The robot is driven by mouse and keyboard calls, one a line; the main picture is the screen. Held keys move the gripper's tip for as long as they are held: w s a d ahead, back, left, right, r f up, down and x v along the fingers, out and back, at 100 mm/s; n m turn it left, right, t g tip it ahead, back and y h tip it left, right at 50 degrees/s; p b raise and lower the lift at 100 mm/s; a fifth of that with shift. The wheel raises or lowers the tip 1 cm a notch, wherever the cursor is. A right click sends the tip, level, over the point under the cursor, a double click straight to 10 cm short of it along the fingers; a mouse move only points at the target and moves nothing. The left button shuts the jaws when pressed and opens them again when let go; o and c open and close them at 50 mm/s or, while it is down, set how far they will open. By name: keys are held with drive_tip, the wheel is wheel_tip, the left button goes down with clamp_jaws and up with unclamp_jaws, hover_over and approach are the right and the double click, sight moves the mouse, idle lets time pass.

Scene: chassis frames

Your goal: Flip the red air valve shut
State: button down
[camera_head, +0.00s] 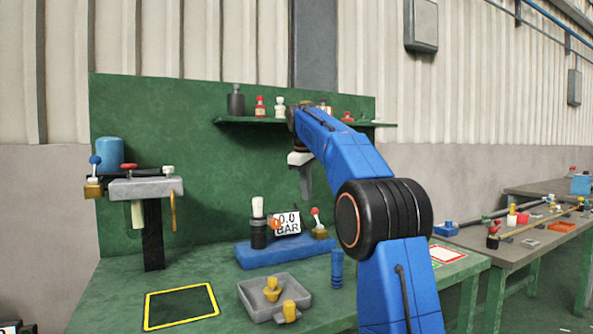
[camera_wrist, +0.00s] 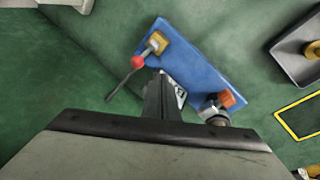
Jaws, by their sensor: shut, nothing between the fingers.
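A brass valve block (camera_head: 320,233) sits at the right end of a blue base (camera_head: 290,250). Its short pale lever rises with a red ball (camera_head: 315,211) on top, leaning slightly left in the head view. In the wrist view the brass block (camera_wrist: 157,42) and the red ball (camera_wrist: 138,62) lie just beyond my fingers. My gripper (camera_head: 306,198) is shut and empty, pointing down above the valve. It also shows in the wrist view (camera_wrist: 160,78). I see no contact with the lever.
A black cylinder with a white top (camera_head: 258,225) stands on the base's left end. A grey tray (camera_head: 274,302) with brass fittings and a blue cylinder (camera_head: 337,268) stand in front. A grey stand (camera_head: 146,188) is at left. A shelf (camera_head: 310,123) hangs behind my arm.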

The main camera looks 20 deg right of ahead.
drive_tip(key=w+a+r, duration=0.2)
drive_tip(key=w+r, duration=0.2)
drive_tip(key=r, duration=0.3)
drive_tip(key=shift+r, duration=0.2)
idle(0.4)
drive_tip(key=shift+r, duration=0.1)
idle(0.6)
